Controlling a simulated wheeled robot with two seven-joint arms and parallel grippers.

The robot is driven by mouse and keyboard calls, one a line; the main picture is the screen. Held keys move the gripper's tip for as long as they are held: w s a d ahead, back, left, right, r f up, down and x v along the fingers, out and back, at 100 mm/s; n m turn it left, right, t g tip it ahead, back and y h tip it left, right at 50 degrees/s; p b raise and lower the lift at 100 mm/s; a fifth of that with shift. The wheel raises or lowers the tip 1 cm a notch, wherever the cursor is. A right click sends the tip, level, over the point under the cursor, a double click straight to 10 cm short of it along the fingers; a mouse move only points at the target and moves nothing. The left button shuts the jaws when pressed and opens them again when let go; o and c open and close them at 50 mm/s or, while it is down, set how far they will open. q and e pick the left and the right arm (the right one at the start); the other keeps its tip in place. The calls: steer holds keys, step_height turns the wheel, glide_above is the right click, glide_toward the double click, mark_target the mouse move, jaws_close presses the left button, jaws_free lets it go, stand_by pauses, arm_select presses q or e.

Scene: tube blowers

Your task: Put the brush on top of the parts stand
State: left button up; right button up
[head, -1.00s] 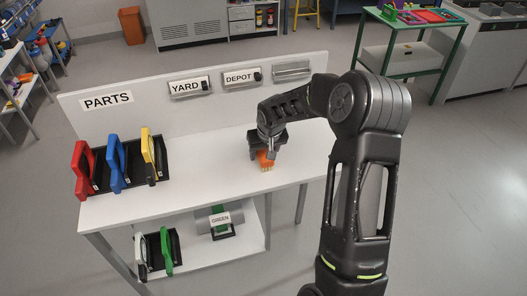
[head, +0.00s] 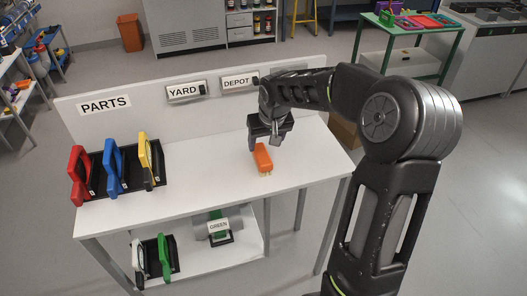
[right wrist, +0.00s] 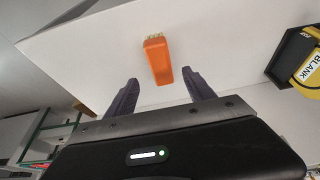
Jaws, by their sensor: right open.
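The orange brush (head: 262,157) rests on the white top of the parts stand (head: 215,176), right of its middle. Its pale bristles face the front edge. My right gripper (head: 270,132) is open and empty, just behind and above the brush, apart from it. In the right wrist view the brush (right wrist: 158,60) lies ahead, between the lines of the two open fingers (right wrist: 160,80), with clear white surface around it. The stand's back panel bears a PARTS sign (head: 105,104). My left gripper is out of view.
A black rack (head: 130,172) with red, blue and yellow handled tools stands on the top's left. YARD (head: 184,92) and DEPOT (head: 238,82) holders hang on the back panel. A lower shelf holds white and green tools (head: 165,256) and a GREEN-labelled item (head: 218,227). The front middle top is clear.

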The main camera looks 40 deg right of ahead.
steer(key=shift+v, duration=1.05)
